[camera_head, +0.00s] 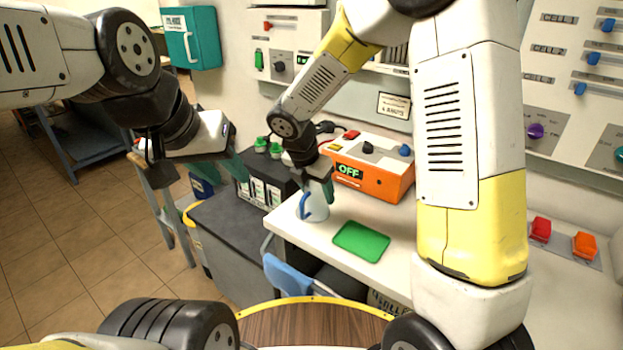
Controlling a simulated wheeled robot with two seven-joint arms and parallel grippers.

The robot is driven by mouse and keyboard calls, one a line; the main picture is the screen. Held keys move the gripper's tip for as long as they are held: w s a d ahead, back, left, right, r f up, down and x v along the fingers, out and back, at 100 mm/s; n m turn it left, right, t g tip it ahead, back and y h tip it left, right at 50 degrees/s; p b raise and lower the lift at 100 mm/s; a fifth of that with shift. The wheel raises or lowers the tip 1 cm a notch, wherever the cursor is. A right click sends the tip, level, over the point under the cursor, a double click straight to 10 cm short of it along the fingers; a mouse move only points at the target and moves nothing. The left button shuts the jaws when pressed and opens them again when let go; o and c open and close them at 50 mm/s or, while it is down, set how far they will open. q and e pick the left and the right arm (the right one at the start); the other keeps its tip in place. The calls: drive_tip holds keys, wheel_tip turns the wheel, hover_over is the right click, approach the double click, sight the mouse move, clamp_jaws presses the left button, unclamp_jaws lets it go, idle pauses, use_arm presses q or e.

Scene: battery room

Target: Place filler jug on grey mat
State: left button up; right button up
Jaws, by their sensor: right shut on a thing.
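The filler jug (318,211), pale with a blue handle, is at the left end of the white bench. My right gripper (319,188) reaches down from above and is shut on its upper part. The jug looks upright; I cannot tell whether its base touches the bench top. My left gripper (198,172) is open and empty, held in the air at the left with its fingers apart. I cannot make out a separate grey mat; a dark grey surface (222,222) lies left of the bench.
A green tray (361,241) lies on the white bench (400,228) right of the jug. An orange box (372,180) with an "OFF" display stands behind. A blue chair (288,275) is in front.

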drive_tip(key=shift+w+a+f, duration=0.2)
drive_tip(key=shift+w+f, duration=0.45)
drive_tip(key=shift+w, duration=0.4)
drive_tip(key=shift+w+a+f, duration=0.15)
drive_tip(key=shift+w+f, duration=0.55)
drive_tip(key=shift+w, duration=0.4)
drive_tip(key=shift+w+a+f, duration=0.2)
drive_tip(key=shift+w+f, duration=0.45)
drive_tip(key=shift+w, duration=0.4)
drive_tip(key=shift+f, duration=0.2)
drive_tip(key=o, duration=1.6)
